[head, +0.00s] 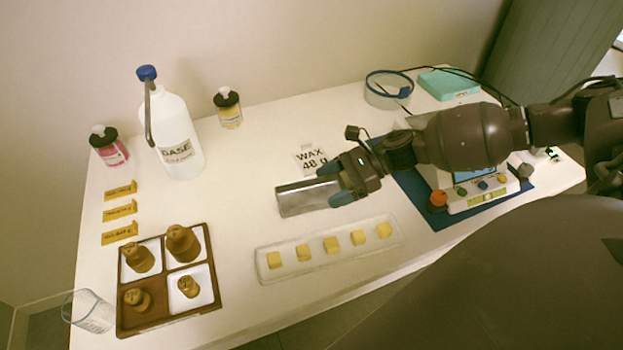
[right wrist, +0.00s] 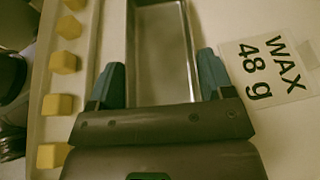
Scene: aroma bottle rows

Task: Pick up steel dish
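The steel dish (head: 305,197) is a shallow, rectangular metal tray at the middle of the table. It also shows in the right wrist view (right wrist: 163,55), running away from the gripper. My right gripper (head: 336,184) is at the dish's right end, with one blue-grey finger on each long side. In the right wrist view the fingers (right wrist: 163,82) flank the dish closely. I cannot tell whether they press on its walls or leave a small gap. The dish appears low at the table surface; any lift is unclear. My left gripper is not in view.
A clear tray of yellow wax cubes (head: 330,262) lies in front of the dish. A "WAX 48 g" card (head: 311,159) lies behind it. A scale (head: 472,192) stands right, beneath my right arm. A brown weight tray (head: 165,318) and a white bottle (head: 178,128) are left.

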